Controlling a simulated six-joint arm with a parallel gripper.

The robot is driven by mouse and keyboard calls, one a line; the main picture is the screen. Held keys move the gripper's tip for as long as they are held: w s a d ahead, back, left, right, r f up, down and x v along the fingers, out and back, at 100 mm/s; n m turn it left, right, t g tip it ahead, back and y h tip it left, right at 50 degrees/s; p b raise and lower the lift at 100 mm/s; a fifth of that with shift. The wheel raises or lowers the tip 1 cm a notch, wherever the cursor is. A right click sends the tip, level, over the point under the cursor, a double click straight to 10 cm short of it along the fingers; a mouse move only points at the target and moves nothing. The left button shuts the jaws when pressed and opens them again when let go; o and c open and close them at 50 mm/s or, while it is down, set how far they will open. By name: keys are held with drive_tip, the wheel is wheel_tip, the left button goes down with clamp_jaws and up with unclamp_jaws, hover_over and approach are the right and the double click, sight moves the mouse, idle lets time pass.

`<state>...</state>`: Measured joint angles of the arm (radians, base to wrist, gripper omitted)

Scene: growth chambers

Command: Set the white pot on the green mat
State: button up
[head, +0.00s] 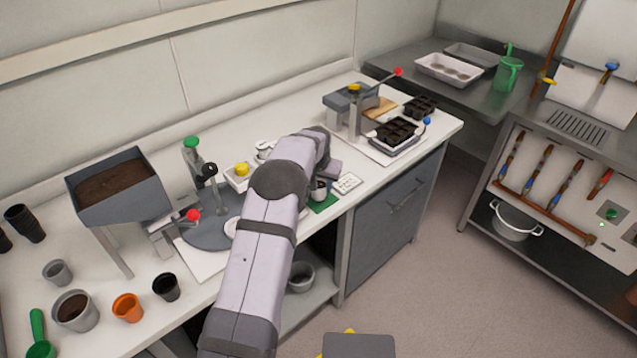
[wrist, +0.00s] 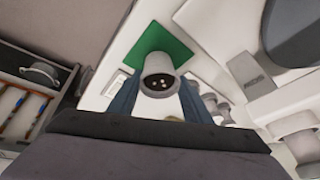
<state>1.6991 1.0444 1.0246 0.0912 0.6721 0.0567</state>
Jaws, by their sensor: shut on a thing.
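The white pot (wrist: 158,63) is between the two fingers of my gripper (wrist: 159,90) in the wrist view. Its opening faces the camera, with a dark inside and a few pale dots. The green mat (wrist: 152,38) shows beyond the pot, which covers part of it. In the head view my gripper (head: 322,176) is down at the front of the bench, partly hidden by my arm. The white pot (head: 319,193) shows small below it, against the green mat (head: 327,203). I cannot tell whether the pot touches the mat.
A white card (head: 348,183) lies right of the mat. A white tray with a yellow item (head: 241,169) and a grey disc (head: 209,233) are to the left. Black cell trays (head: 397,132) stand further right. The bench's front edge is close to the mat.

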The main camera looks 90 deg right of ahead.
drive_tip(key=shift+f, duration=0.3)
idle(0.4)
drive_tip(key=o, duration=1.1)
drive_tip(key=shift+r, duration=0.1)
drive_tip(key=shift+r+p, duration=2.45)
drive_tip(key=shift+r, duration=1.75)
drive_tip(key=shift+w, duration=0.1)
